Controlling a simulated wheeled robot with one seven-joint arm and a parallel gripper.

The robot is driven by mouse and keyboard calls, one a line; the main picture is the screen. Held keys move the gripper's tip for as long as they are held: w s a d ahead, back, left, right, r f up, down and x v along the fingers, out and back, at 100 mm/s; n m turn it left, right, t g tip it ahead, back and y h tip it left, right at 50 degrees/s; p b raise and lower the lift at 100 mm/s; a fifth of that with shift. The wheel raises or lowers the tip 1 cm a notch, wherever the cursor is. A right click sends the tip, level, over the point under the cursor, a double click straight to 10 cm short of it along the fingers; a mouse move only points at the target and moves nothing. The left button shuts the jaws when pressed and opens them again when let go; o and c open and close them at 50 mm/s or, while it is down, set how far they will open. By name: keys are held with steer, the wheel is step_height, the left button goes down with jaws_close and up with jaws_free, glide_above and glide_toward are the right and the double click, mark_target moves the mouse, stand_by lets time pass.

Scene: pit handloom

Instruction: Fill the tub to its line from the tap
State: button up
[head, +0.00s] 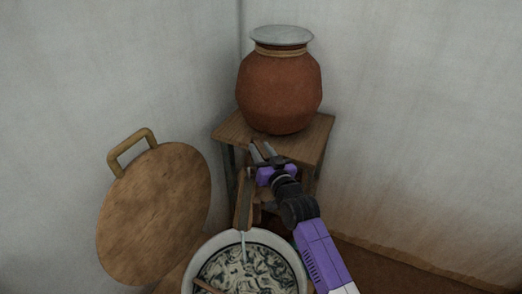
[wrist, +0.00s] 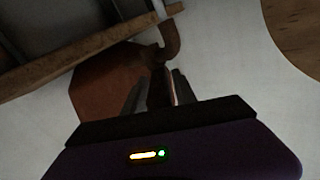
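The tub (head: 298,252) is at the bottom of the head view, with a pale rim and dark liquid with pale swirls (head: 250,270). A curved brown tap-like part (wrist: 170,42) is beyond the fingertips.
A clay pot (head: 279,90) with a metal lid (head: 282,35) stands on a wooden stand (head: 312,140) in the corner. A round wooden lid (head: 155,215) with a handle leans on the left. Floor is clear at right.

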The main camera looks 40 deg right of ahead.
jaws_close()
stand_by(1.2)
